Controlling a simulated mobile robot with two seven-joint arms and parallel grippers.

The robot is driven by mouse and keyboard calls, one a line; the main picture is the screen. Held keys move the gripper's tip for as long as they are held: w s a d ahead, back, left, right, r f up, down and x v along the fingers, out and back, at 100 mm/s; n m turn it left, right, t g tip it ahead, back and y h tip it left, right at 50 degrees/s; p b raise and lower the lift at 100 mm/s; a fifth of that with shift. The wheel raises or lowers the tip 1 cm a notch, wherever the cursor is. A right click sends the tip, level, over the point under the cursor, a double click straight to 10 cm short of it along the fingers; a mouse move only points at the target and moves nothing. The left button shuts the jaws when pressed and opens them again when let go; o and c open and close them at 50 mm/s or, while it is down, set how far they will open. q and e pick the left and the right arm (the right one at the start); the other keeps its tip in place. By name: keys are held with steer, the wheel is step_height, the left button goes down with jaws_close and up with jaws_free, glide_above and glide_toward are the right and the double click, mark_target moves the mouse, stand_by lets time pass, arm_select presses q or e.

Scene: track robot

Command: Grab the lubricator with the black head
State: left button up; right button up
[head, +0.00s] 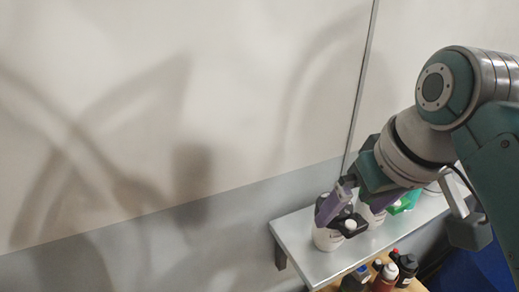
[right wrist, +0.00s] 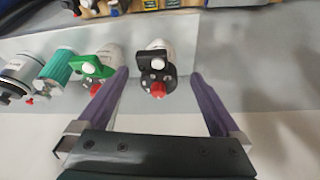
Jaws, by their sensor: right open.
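The lubricator with the black head (head: 325,239) is a white bottle standing on the grey shelf in the head view, partly covered by my right gripper (head: 346,213). In the right wrist view its black head (right wrist: 146,62) with a red tip lies between the two purple fingers of my right gripper (right wrist: 159,75). The fingers are open, with a gap on each side of the head; the gap looks wider on the right. My left gripper is not in view.
A lubricator with a green head (right wrist: 88,67) stands close beside the left finger in the right wrist view. A green cylinder (right wrist: 57,66) and a grey container (right wrist: 19,72) stand farther left. The shelf (head: 294,237) is against the wall. Bottles (head: 406,267) stand below it.

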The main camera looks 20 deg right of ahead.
mark_target(342, 214)
steer(key=x, duration=0.5)
steer(key=shift+r+p, duration=0.1)
steer(key=shift+p, duration=0.2)
steer(key=shift+w+f, duration=0.35)
steer(key=shift+w, duration=0.15)
steer(key=shift+w+d+f, duration=0.15)
steer(key=shift+w+f, duration=0.8)
steer(key=shift+f, duration=0.25)
steer(key=shift+w+f, duration=0.25)
steer(key=shift+f, duration=0.35)
steer(key=c, duration=1.5)
steer(key=shift+r, duration=0.15)
